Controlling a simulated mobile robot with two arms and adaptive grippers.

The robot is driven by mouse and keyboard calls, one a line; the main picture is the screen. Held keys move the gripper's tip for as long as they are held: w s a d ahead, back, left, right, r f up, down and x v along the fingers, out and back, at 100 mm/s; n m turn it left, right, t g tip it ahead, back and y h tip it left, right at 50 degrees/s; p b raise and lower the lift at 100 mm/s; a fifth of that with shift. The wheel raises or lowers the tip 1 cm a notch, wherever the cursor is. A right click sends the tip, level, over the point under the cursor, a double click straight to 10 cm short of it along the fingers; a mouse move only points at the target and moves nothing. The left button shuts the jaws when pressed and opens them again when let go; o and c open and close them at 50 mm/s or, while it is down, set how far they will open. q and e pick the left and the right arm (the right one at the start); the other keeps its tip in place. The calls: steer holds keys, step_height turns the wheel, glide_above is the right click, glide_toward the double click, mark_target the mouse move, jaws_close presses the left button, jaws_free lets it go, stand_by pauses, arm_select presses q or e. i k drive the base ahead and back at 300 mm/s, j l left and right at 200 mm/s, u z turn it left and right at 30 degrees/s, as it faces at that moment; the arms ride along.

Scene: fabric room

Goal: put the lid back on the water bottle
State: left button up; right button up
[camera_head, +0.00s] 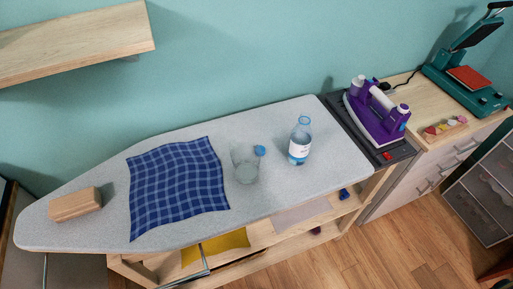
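The water bottle (300,140) stands upright on the grey ironing board, right of the board's middle. It is clear with a white and blue label, and I see no lid on its neck. A small round blue lid (260,150) shows to the left of the bottle, beside the upper right of a clear drinking glass (245,168). I cannot tell whether lid and glass touch. Neither of my grippers is in this view.
The ironing board (285,190) also holds a blue checked cloth (178,188) and a wooden block (75,205). A purple iron (376,112) stands right of the bottle. A wooden shelf (75,42) juts out at upper left. The board is clear between lid and bottle.

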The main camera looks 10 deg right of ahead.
mark_target(300, 139)
steer(key=l+u, duration=0.4)
steer(key=l, duration=0.15)
steer(key=l+u, duration=0.45)
steer(key=k+l+u, duration=0.25)
steer(key=l+u, duration=0.15)
steer(key=l, duration=0.15)
